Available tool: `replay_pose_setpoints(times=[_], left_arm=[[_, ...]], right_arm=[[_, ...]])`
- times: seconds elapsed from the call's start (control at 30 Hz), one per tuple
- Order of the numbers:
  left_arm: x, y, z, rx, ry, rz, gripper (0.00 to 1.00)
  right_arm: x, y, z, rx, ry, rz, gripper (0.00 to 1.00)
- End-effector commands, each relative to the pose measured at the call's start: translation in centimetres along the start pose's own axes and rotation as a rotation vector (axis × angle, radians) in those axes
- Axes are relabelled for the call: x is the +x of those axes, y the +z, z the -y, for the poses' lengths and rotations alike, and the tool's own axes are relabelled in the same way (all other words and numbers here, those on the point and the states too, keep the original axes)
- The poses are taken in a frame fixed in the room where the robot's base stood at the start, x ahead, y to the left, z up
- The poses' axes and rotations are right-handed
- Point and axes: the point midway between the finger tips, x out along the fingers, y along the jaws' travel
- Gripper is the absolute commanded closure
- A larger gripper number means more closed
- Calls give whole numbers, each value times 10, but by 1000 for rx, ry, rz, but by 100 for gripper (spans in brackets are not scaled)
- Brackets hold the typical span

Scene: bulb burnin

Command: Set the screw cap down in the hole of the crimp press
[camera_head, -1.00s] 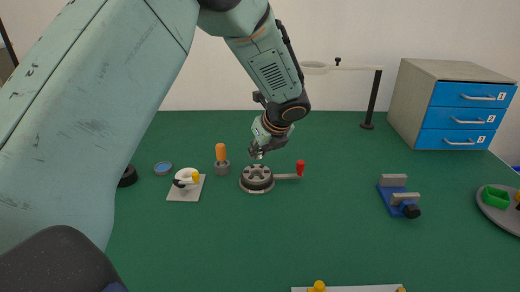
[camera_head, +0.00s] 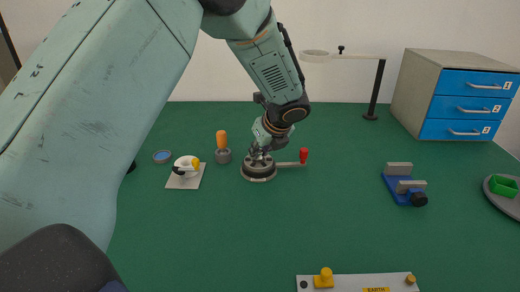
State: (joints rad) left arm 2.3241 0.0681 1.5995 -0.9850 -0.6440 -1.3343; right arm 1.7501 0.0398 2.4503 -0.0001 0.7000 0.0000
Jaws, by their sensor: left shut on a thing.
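The crimp press (camera_head: 258,174) is a round dark grey base on the green table, with a side lever ending in a red knob (camera_head: 303,155). My left gripper (camera_head: 258,153) points down directly over the middle of the press, its fingertips at about the height of the press top. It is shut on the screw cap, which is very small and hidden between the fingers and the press. I cannot tell whether the cap touches the hole. The hole is covered by the fingers. My right gripper is not in view.
An orange-handled tool in a grey holder (camera_head: 223,156) stands just left of the press. A blue vise-like fixture (camera_head: 404,188) is at right.

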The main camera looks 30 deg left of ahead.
Motion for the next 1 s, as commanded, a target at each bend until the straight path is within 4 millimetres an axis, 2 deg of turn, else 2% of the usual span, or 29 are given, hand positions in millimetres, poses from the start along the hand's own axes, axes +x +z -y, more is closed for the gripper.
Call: replay_pose_setpoints(times=[1.0], left_arm=[[1,1,-2,0,0,0,84]], right_arm=[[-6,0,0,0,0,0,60]])
